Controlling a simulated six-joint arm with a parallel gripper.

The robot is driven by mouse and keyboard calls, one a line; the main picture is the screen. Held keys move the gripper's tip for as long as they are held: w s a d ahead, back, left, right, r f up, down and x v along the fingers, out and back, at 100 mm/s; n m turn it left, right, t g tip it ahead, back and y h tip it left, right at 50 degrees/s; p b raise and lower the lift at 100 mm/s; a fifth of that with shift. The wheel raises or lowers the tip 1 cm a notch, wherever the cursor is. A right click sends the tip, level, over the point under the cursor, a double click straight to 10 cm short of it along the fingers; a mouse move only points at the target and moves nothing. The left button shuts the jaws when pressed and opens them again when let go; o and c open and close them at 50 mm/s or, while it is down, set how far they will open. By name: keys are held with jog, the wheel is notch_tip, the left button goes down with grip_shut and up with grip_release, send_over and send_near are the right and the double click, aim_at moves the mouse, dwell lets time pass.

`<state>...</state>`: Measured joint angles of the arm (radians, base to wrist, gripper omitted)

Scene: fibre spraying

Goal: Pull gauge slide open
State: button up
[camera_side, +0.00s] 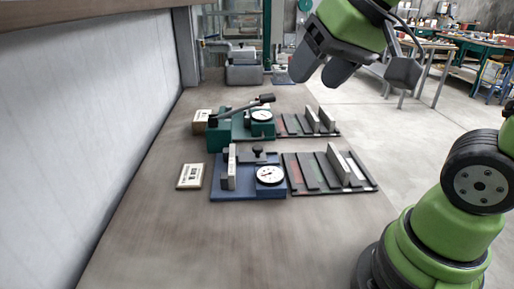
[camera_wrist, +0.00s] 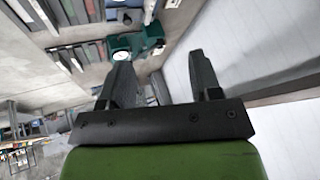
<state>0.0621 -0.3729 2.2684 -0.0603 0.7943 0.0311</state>
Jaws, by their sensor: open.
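In the side view, a blue gauge (camera_side: 220,192) sits on the bench with a round white dial (camera_side: 270,175) at its front right. A dark slide with a black knob (camera_side: 258,152) lies along its back, and a pale upright block (camera_side: 231,168) stands at its left. Behind it is a green gauge (camera_side: 219,136) with a long black-tipped lever (camera_side: 265,99) and its own dial (camera_side: 261,115). My gripper (camera_side: 316,78) is open and empty, high above the bench and right of both gauges. Its two fingers also show in the wrist view (camera_wrist: 160,62), apart with nothing between them.
Two dark racks, the front one (camera_side: 307,183) and the back one (camera_side: 290,128), hold flat strips and upright pale plates right of the gauges. Small label cards (camera_side: 190,176) lie left. A grey machine (camera_side: 244,73) stands at the back. A wall (camera_side: 80,110) borders the left; the near bench is clear.

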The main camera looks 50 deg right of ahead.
jog(key=w+d+f, duration=0.2)
jog(key=w+d, duration=0.1)
jog(key=w, duration=0.4)
jog(key=g+h, duration=0.2)
send_over(258, 147)
jog(key=s+a, duration=0.2)
jog(key=s, duration=0.2)
notch_tip(258, 147, down, 16)
jog(key=x, duration=1)
jog(key=shift+s+d+f, duration=0.15)
jog(key=shift+d+f, duration=0.15)
jog(key=shift+f, duration=0.05)
